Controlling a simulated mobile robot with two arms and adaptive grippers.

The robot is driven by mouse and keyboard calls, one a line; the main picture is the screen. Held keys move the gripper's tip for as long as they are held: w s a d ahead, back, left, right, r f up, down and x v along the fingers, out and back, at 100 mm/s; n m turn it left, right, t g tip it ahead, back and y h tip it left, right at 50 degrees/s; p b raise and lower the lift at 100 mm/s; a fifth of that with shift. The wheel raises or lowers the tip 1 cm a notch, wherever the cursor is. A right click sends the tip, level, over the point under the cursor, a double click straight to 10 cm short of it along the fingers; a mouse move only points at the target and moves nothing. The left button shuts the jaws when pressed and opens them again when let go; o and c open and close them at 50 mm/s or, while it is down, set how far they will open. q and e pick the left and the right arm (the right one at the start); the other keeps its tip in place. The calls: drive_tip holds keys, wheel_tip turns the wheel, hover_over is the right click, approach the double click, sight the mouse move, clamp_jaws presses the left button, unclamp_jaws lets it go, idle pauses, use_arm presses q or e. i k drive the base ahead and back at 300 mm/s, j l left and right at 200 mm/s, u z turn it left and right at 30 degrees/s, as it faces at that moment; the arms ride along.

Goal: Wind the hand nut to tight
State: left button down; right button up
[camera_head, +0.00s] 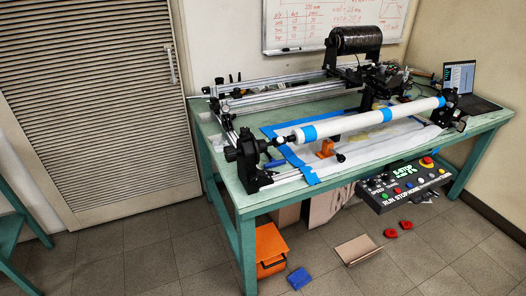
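A winding machine stands on a green table (228,178). A long white tube (355,121) with blue bands lies across it. The tube's left end meets a black end unit (246,152), and its right end meets another black support (450,101). Small dark and light fittings (283,140) sit on the shaft between the left unit and the tube. The hand nut is too small to pick out for certain, so its tightness cannot be told. Neither of my grippers is in view.
A black control box (405,186) hangs under the table's front edge. A laptop (463,82) stands at the back right. An orange bin (271,248), a blue box (299,278), a cardboard piece (357,249) and red discs (391,233) lie on the floor.

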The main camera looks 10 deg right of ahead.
sight(231, 153)
drive_tip(key=j+z, duration=0.1)
drive_tip(key=z, duration=0.25)
drive_tip(key=i+j+z, duration=0.1)
drive_tip(key=z, duration=0.25)
drive_tip(key=j+z, duration=0.1)
drive_tip(key=z, duration=0.25)
drive_tip(key=i+j+z, duration=0.15)
drive_tip(key=j+z, duration=0.2)
drive_tip(key=j, duration=0.5)
drive_tip(key=j+z, duration=0.35)
drive_tip(key=j, duration=0.55)
drive_tip(key=j+z, duration=0.35)
drive_tip(key=j, duration=0.55)
